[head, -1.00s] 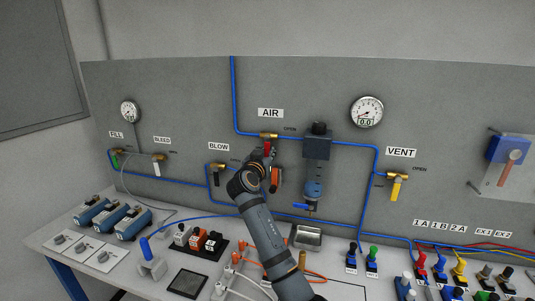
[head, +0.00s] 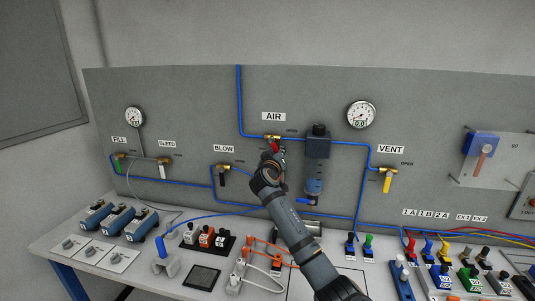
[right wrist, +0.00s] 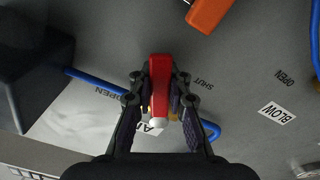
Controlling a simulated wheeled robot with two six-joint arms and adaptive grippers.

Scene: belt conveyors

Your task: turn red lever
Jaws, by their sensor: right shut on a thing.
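The red lever (head: 275,147) is on the brass AIR valve (head: 272,137) on the grey panel. My right gripper (head: 273,153) is at this lever, and its arm hides part of the panel below. In the right wrist view the red lever (right wrist: 160,80) stands between the two fingers of my right gripper (right wrist: 160,92), which are shut on it. The SHUT mark (right wrist: 203,84) is right of the lever there and the OPEN mark (right wrist: 106,92) is left of it. The AIR label is partly hidden by the gripper there. My left gripper is not in view.
A filter unit (head: 317,150) stands close right of the lever. The BLOW valve (head: 222,170) is to the left and the VENT valve (head: 387,178) to the right. An orange piece (right wrist: 208,12) shows at the wrist view's top edge. Switches and fittings crowd the bench below.

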